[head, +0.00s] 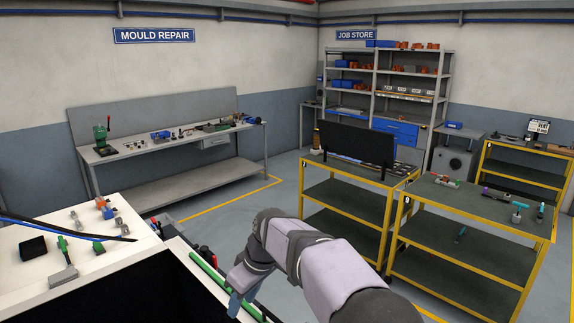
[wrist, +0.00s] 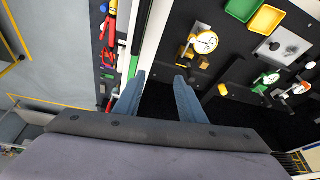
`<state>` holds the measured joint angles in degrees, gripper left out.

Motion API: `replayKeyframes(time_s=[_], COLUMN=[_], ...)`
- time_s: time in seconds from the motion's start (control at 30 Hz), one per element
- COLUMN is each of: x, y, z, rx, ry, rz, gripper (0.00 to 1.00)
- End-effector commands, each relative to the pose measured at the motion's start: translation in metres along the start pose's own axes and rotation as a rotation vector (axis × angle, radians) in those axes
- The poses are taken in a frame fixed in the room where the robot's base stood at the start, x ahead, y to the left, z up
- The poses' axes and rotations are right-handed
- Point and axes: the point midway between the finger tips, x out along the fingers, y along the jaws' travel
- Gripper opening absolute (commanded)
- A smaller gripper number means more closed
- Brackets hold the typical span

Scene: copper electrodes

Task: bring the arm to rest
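My arm reaches in from the bottom of the head view and bends down at its wrist. My gripper (head: 238,303) points down beside the edge of the white-topped bench, near a green strip. In the wrist view my gripper (wrist: 160,76) has its two blue-grey fingers spread apart. Nothing is between them. Below the fingers are a white edge and a dark surface. Whether the fingertips touch anything cannot be told.
The white bench top (head: 92,274) at left carries clamps and a black block (head: 33,249). The wrist view shows a dial gauge (wrist: 206,42), yellow tray (wrist: 266,20) and green tray (wrist: 241,8). Yellow-framed carts (head: 470,205) stand at right. Open floor lies beyond.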

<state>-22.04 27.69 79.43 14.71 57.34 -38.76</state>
Motion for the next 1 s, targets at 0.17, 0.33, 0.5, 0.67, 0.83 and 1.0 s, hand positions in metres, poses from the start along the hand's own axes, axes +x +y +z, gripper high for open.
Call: replayKeyframes(time_s=[0.17,0.33,0.5,0.67,0.83,1.0], x=[-0.023,-0.037,-0.044,-0.026,-0.004,0.006], y=[0.001,-0.002,-0.010,-0.016,-0.031,-0.051], z=[0.044,0.086,0.132,0.216,0.301,0.357], rx=[0.216,0.403,0.576,0.745,0.848,0.909], ry=[0.031,0.068,0.107,0.034,-0.131,-0.254], rz=[0.073,0.131,0.180,0.219,0.222,0.209], gripper=[0.37,0.37,0.37,0.37,0.37,0.37])
